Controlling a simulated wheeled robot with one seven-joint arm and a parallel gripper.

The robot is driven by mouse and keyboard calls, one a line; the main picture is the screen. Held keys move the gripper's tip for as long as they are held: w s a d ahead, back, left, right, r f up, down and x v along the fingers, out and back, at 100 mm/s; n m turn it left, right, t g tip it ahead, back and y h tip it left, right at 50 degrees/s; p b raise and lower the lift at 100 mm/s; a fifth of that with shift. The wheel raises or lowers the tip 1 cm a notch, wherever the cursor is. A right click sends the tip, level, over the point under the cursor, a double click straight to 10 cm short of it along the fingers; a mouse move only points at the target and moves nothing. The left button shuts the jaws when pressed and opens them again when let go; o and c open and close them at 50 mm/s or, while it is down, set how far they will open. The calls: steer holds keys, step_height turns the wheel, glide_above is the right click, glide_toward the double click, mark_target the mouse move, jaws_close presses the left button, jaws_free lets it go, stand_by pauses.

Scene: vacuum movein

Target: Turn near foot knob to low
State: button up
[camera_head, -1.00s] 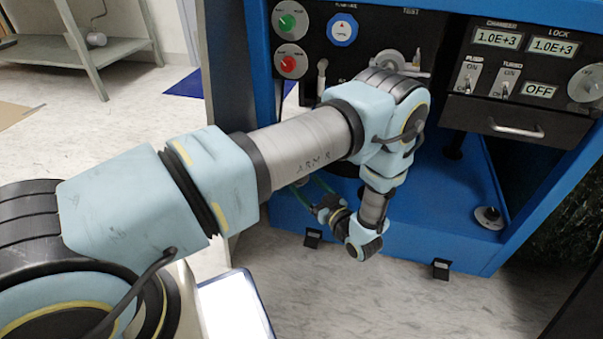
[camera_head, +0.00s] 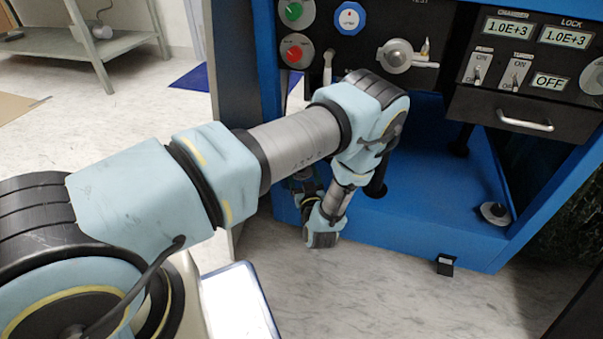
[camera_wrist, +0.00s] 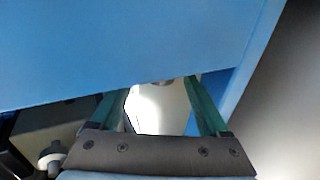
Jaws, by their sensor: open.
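The blue cabinet (camera_head: 430,210) stands ahead with a low blue base. A round silver knob-like foot piece (camera_head: 494,213) sits on the base at the right. A small black foot bracket (camera_head: 445,264) is at its front lower edge. I cannot tell which part is the near foot knob. My arm reaches down to the base's left front, where my wrist hides that corner. In the wrist view my gripper (camera_wrist: 160,83) has its two green fingers spread, with a bright pale surface between them and a blue panel beyond. A pale round knob (camera_wrist: 50,158) shows at lower left, outside the fingers.
The control panel above has a silver handle (camera_head: 396,56), a blue dial (camera_head: 350,18), green and red buttons, switches and displays. A black drawer (camera_head: 523,118) is below the displays. A grey bench (camera_head: 85,45) stands back left. Floor in front of the cabinet is clear.

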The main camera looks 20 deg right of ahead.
steer(key=shift+w+d, duration=0.15)
steer(key=shift+w, duration=0.3)
jaws_close()
stand_by(0.4)
